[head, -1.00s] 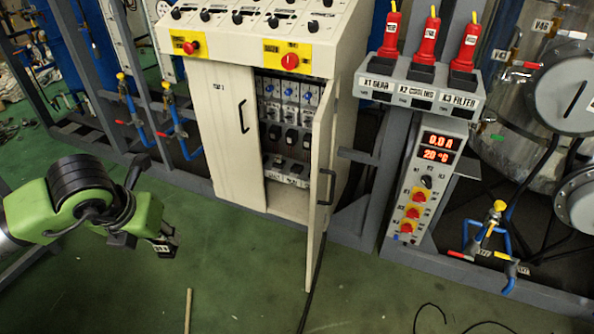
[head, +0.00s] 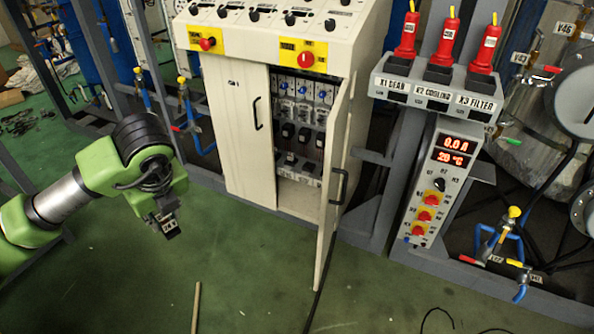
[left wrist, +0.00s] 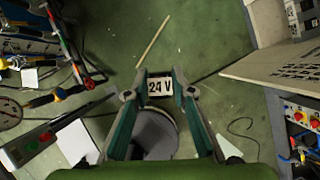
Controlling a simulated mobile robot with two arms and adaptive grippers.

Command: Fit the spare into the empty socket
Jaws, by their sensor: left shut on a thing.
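My left gripper (head: 163,208) is shut on a small dark block with a white "24 V" label (head: 170,229), likely the spare. The labelled block also shows between both fingertips (left wrist: 160,88) in the left wrist view. It hangs above the green floor, left of and in front of the cabinet (head: 248,135). The cabinet's right door (head: 335,190) stands open. Inside are rows of blue-and-white and black modules (head: 305,112), with a lower row of pale sockets (head: 298,174). Which socket is empty is too small to tell. My right gripper is out of view.
The open door sticks out toward me on the right of the opening. A control box with red displays (head: 436,185) stands further right, below red plugs (head: 440,50). A wooden stick (head: 196,307) and a black cable lie on the floor. Floor before the cabinet is mostly clear.

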